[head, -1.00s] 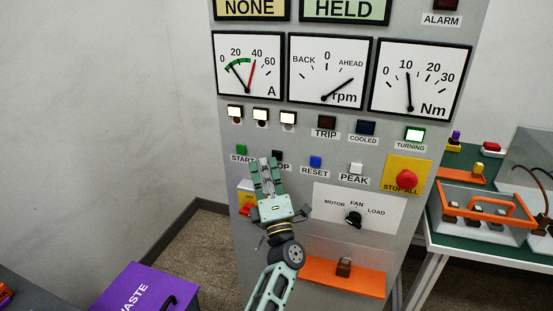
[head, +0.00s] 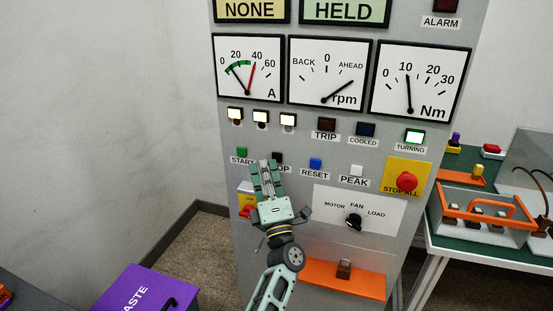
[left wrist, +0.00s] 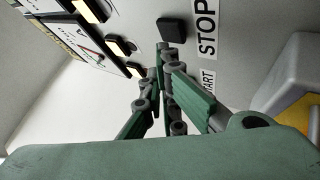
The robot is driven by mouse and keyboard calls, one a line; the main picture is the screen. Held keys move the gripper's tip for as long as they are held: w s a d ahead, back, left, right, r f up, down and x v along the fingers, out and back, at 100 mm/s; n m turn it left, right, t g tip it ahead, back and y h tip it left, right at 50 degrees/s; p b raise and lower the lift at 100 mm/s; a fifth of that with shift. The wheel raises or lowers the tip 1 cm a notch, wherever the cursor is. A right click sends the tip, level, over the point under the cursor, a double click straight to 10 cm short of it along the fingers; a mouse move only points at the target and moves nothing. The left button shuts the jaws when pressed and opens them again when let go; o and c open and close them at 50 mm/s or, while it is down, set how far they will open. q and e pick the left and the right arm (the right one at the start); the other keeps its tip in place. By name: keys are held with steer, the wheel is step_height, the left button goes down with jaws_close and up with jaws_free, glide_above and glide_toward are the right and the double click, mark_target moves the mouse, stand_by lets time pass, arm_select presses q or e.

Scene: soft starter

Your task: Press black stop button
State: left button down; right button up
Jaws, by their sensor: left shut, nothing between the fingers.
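The black stop button (head: 277,157) is on the grey panel, in the row below the lamps, right of the green start button (head: 242,150). My left gripper (head: 265,164) is in front of the panel and covers part of the STOP label. In the left wrist view the black button (left wrist: 172,29) shows whole, with its STOP label (left wrist: 207,28) beside it. The shut, empty fingertips (left wrist: 163,62) show just below the button in that view. A gap seems to remain between them, but its depth is hard to judge. My right gripper is not in view.
Right of the stop button are the blue reset button (head: 315,163), white peak button (head: 356,170) and red stop-all button (head: 406,181). A rotary selector (head: 354,221) and an orange shelf (head: 320,272) are lower. A purple waste bin (head: 128,290) stands at lower left.

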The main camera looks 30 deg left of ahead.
arm_select(q)
steer(key=shift+w+a+b, duration=0.1)
steer(key=shift+w+b, duration=0.3)
steer(key=shift+w, duration=0.1)
stand_by(0.6)
steer(key=shift+w+a+b, duration=0.15)
steer(key=shift+w+b, duration=0.15)
steer(key=shift+b, duration=0.1)
steer(key=shift+s, duration=0.15)
stand_by(0.4)
steer(key=shift+s+d+p, duration=0.3)
steer(key=shift+s+p, duration=0.2)
steer(key=shift+s, duration=0.15)
